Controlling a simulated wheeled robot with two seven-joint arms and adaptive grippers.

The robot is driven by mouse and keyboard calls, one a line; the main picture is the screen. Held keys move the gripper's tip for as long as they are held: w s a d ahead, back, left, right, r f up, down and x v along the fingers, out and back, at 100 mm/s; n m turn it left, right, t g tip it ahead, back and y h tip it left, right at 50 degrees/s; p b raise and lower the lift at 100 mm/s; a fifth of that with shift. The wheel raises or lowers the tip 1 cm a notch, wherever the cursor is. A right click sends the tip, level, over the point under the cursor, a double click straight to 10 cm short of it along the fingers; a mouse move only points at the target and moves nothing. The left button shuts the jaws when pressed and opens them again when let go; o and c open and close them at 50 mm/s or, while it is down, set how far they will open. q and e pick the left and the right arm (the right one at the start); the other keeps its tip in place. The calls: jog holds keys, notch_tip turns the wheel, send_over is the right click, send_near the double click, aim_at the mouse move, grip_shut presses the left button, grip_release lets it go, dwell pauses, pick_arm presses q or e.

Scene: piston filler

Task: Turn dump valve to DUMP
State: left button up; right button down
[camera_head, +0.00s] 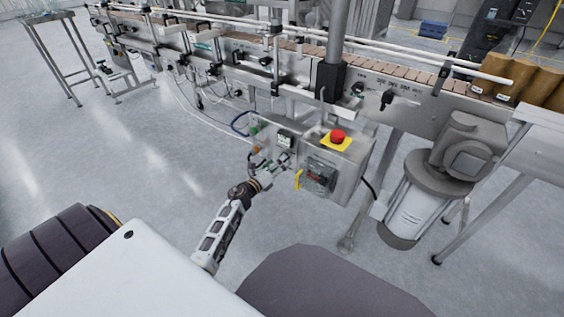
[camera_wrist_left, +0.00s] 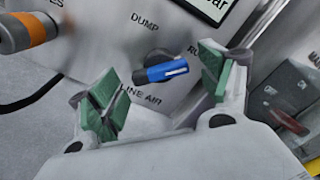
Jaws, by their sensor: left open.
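The dump valve is a dark round knob with a blue handle (camera_wrist_left: 165,71) on a grey panel (camera_wrist_left: 100,60) in the left wrist view. The handle's white-marked end points right, on the side of the partly hidden RUN label (camera_wrist_left: 195,50). The DUMP label (camera_wrist_left: 145,22) is above the knob, and LINE AIR is below it. My left gripper (camera_wrist_left: 160,90) is open, with its green pads apart on either side of the handle in the picture. I cannot tell any contact. In the head view, my left gripper (camera_head: 272,168) is at the control box's left face, hiding the valve. My right gripper is not in view.
The control box (camera_head: 358,165) carries a red emergency button (camera_head: 337,136) on yellow and a switch with a yellow tag. An orange-banded fitting (camera_wrist_left: 35,32) is left of the valve. The conveyor (camera_head: 400,100) runs behind, a motor (camera_head: 420,205) stands right, and floor at left is open.

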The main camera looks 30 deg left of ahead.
pick_arm(q)
jog(key=shift+w+d, duration=0.1)
jog(key=shift+w, duration=1.25)
jog(key=c, duration=1)
jog(key=shift+c, duration=0.2)
